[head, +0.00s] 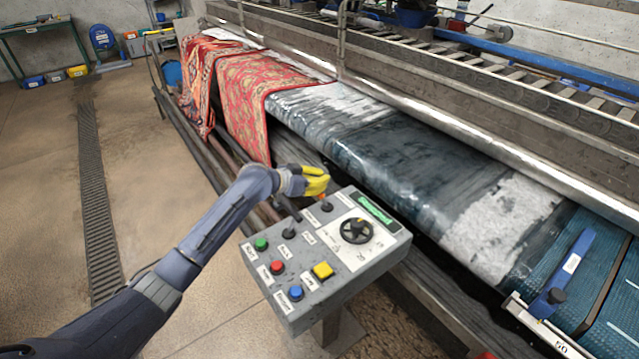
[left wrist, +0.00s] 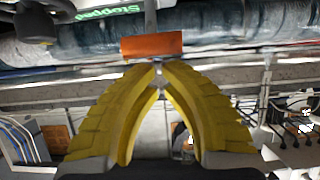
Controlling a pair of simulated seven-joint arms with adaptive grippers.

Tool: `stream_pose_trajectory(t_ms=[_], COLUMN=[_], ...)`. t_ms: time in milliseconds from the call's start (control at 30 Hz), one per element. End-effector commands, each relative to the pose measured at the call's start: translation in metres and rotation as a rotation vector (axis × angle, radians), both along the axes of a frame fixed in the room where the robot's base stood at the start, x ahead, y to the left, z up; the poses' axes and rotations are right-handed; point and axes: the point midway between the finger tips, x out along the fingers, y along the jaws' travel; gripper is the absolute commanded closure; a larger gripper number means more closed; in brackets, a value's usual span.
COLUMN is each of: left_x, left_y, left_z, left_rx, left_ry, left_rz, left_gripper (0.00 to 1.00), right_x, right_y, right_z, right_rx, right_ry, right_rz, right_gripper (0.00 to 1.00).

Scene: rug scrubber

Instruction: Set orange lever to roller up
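The orange lever shows in the left wrist view as an orange block (left wrist: 152,46) on a thin grey stem, just beyond my fingertips. In the head view it is mostly hidden by my left gripper (head: 318,181), which is over the far left edge of the grey control panel (head: 350,272). In the left wrist view the yellow fingers of the left gripper (left wrist: 161,68) arch together with their tips almost meeting and nothing between them. The tips look close to the orange block; I cannot tell whether they touch it. My right gripper is not in view.
The panel carries a black handwheel (head: 356,231), black knobs, a green button (head: 261,244), a red button (head: 277,267), a blue button (head: 295,293), a yellow button (head: 323,270) and a green "Stopped" display (head: 376,209). Behind is the rug machine with a red rug (head: 250,95).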

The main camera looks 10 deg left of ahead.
Motion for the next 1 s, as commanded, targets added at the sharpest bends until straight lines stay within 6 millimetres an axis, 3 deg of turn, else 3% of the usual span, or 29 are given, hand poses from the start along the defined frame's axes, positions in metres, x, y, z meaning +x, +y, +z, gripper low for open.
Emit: stream_pose_trajectory(t_ms=[133,300,600,1000], left_x=[0.013,-0.013,-0.044,-0.057], left_y=[-0.007,0.019,0.047,0.06], left_z=[0.019,0.024,0.034,0.039], left_rx=[-0.001,0.0,-0.004,-0.005], left_ry=[-0.007,-0.005,-0.005,-0.006], left_rz=[0.007,0.007,0.006,0.005], left_gripper=[1.0,1.0,1.0,1.0], right_x=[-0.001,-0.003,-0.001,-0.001], right_y=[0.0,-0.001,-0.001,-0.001], right_z=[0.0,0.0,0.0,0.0], right_rx=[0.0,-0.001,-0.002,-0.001], right_ry=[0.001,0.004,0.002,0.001], right_rz=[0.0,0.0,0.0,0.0], right_gripper=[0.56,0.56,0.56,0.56])
